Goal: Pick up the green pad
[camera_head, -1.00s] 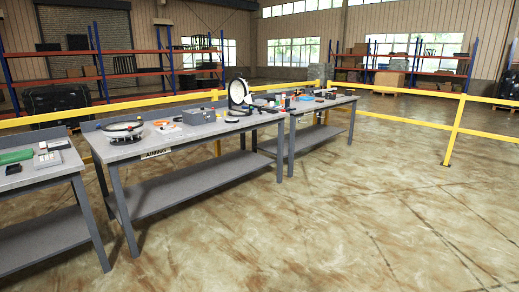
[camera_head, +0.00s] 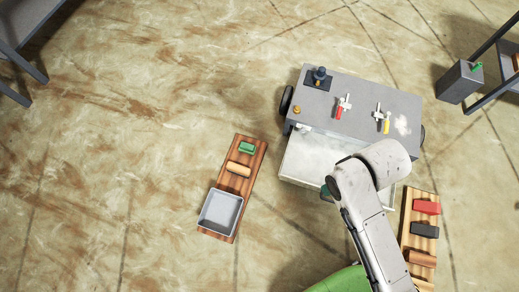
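A small green pad (camera_head: 246,147) lies at the far end of a narrow wooden board (camera_head: 262,151) left of centre. On the same board are an orange-tan block (camera_head: 238,169) and a square grey tray (camera_head: 220,211). My white arm reaches up from the bottom right and bends beside a grey cart. My gripper does not show, so its state and distance from the pad cannot be told. A dark green bit (camera_head: 326,192) shows beside the arm, too small to identify.
The grey cart (camera_head: 375,90) carries small tools and a pale lower surface (camera_head: 310,160). A grey box (camera_head: 458,82) stands upper right.

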